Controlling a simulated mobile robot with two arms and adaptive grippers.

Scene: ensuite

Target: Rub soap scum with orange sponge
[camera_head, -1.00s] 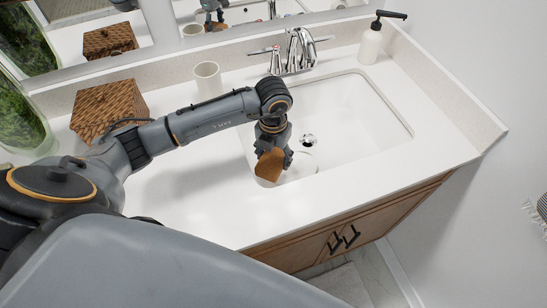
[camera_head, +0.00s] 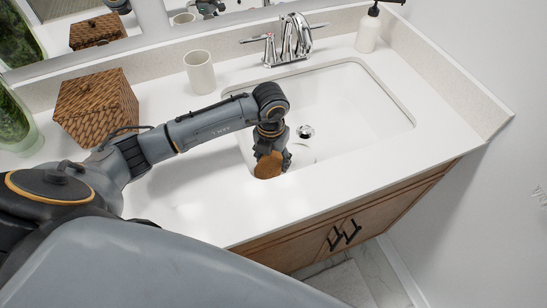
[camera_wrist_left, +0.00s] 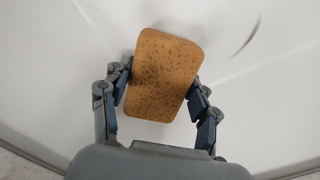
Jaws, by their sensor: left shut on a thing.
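The orange sponge (camera_head: 268,167), speckled brown, is held by my left gripper (camera_head: 271,153) inside the left front part of the white sink (camera_head: 365,105). In the left wrist view the sponge (camera_wrist_left: 162,75) sits between the two fingers of the left gripper (camera_wrist_left: 160,95), which are shut on its sides. A faint pale rounded patch (camera_head: 302,153), possibly the soap scum, shows in the basin just right of the sponge. I cannot tell whether the sponge touches the basin. My right gripper is not in view.
The chrome faucet (camera_head: 293,38) stands behind the basin. A white cup (camera_head: 200,73) and a wicker box (camera_head: 97,108) stand to the left, and a soap dispenser (camera_head: 368,30) at the back right. The front counter (camera_head: 215,205) is clear.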

